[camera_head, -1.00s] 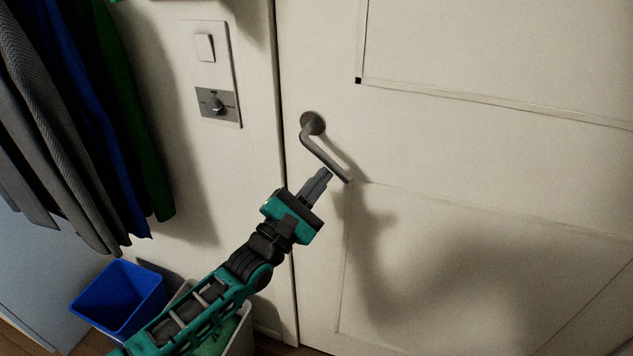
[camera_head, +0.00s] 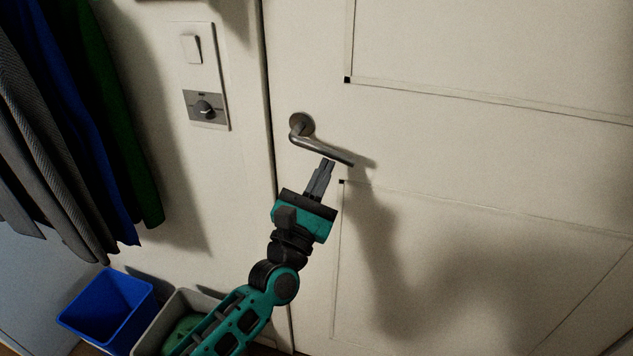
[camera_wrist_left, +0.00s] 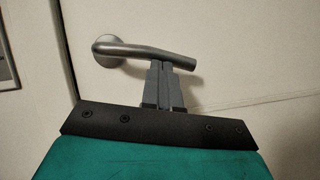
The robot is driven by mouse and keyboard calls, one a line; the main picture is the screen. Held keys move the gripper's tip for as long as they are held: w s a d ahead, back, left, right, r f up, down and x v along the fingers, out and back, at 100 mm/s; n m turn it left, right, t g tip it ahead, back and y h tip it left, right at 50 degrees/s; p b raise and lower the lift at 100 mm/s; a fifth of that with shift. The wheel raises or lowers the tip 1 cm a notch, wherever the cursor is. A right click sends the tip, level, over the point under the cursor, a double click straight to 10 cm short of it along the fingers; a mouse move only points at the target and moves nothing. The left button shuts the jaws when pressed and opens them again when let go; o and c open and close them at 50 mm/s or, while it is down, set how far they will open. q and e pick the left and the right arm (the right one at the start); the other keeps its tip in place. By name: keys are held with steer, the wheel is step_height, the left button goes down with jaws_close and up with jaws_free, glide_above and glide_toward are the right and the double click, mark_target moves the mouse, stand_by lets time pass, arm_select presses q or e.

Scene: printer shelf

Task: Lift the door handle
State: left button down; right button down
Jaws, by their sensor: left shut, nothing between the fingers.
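The metal door handle (camera_head: 318,149) is a lever on a round rosette, mounted near the left edge of the white door (camera_head: 450,150). Its lever points right and tilts a little downward in the head view. My left gripper (camera_head: 327,162) is shut and empty, with its fingertips just under the lever, toward its free end. In the left wrist view the handle (camera_wrist_left: 150,50) runs across above the shut fingers (camera_wrist_left: 160,65), whose tips are at its underside. I cannot tell for sure whether they touch it. My right gripper is not in view.
A wall plate with a switch and knob (camera_head: 206,75) is left of the door. Dark, blue and green clothes (camera_head: 75,110) hang at the far left. A blue bin (camera_head: 108,308) and a grey bin (camera_head: 180,300) stand on the floor below.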

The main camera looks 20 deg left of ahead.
arm_select(q)
steer(key=shift+d+r+n+t+y+b, duration=0.2)
steer(key=shift+r+n+y, duration=0.2)
steer(key=shift+n+y, duration=0.45)
steer(key=shift+d+r+n+t+y+b, duration=0.15)
steer(key=shift+r+n+y, duration=0.35)
steer(key=shift+n, duration=0.95)
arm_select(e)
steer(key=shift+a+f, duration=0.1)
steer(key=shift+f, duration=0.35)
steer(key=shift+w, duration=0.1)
